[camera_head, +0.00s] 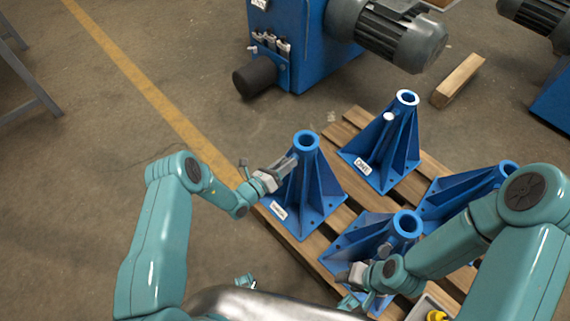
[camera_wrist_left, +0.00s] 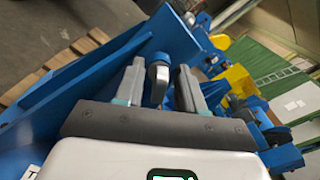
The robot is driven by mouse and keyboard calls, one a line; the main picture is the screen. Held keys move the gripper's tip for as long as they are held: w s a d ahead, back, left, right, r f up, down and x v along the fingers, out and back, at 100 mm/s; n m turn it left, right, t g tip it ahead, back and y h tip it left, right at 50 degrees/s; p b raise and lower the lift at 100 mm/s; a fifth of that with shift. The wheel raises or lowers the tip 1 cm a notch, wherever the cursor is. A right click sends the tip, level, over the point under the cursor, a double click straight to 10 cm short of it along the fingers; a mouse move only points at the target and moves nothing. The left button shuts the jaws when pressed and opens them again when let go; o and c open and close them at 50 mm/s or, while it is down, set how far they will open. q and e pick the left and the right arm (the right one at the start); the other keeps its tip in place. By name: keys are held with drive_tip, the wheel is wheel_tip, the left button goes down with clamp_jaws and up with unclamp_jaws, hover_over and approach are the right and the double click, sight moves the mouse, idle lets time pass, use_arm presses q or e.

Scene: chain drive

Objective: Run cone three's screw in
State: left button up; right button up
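A blue ribbed cone (camera_head: 306,187) with a small white label stands upright on the pallet; the label is too small to read. My left gripper (camera_head: 285,166) is at this cone's upper left side. In the left wrist view its two fingers (camera_wrist_left: 160,85) stand apart on either side of a grey-blue round-headed piece (camera_wrist_left: 158,74), which looks like the screw. Narrow gaps seem to show beside it. My right gripper (camera_head: 352,276) is low by the front blue cone (camera_head: 403,225); its fingers are too small and overlapped to read.
Another labelled blue cone (camera_head: 385,150) with a white-topped screw (camera_head: 389,117) stands behind, and one more (camera_head: 465,192) lies to the right. All are on a wooden pallet (camera_head: 335,133). A blue machine with a grey motor (camera_head: 390,32) is at the back.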

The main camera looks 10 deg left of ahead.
use_arm(q)
clamp_jaws()
